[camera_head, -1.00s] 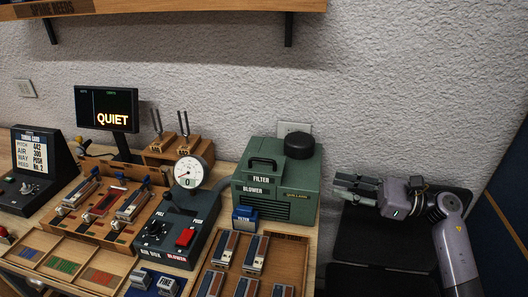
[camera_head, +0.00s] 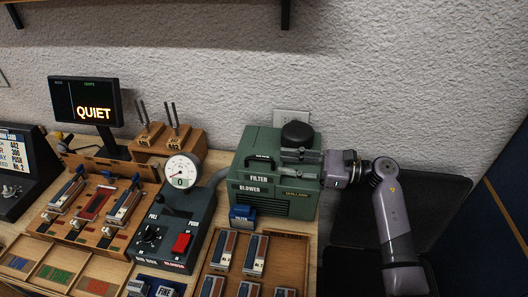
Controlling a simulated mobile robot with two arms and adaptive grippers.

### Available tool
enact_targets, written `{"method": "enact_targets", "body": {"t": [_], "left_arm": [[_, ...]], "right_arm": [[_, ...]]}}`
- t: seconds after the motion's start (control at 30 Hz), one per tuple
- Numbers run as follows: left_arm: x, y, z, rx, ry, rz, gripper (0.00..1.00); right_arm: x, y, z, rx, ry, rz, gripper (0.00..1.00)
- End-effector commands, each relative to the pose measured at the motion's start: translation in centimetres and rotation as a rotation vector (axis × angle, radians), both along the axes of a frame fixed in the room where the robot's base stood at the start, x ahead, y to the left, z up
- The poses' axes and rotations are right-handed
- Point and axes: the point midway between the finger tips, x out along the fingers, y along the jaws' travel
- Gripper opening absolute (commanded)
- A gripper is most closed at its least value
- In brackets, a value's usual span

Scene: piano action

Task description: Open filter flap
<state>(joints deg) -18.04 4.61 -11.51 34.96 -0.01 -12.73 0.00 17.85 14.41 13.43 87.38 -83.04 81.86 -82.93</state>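The green filter and blower box (camera_head: 275,205) stands at the back right of the bench. Its FILTER flap (camera_head: 259,179) is on the upper front, with a black handle (camera_head: 258,159) at its top. The flap looks shut. My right gripper (camera_head: 285,163) comes in from the right, over the box's upper right part. Its two fingers point left toward the handle, with a gap between them. It looks open and empty, a little right of the handle. I cannot tell whether the fingers touch the box. My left gripper is not in view.
A black round cap (camera_head: 297,135) sits on the box just behind the fingers. A small blue filter block (camera_head: 242,216) stands in front of the box. The air box with gauge (camera_head: 181,171) is to the left. A wooden reed tray (camera_head: 290,262) lies in front.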

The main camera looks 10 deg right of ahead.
Motion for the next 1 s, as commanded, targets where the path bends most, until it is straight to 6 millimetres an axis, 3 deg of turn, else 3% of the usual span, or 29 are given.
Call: {"method": "enact_targets", "body": {"t": [0.2, 0.4, 0.77, 1.0], "left_arm": [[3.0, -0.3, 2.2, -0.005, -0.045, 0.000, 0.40], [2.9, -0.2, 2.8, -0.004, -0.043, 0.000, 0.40], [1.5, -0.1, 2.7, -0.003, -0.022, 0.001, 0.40], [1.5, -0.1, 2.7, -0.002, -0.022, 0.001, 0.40]], "right_arm": [[1.6, 3.9, 0.4, 0.004, -0.001, 0.001, 0.29], [2.4, 5.7, 0.2, 0.002, -0.001, 0.000, 0.29], [2.6, 6.0, 0.0, 0.000, -0.001, 0.000, 0.28], [2.6, 6.0, 0.0, 0.000, -0.001, 0.000, 0.12]]}}
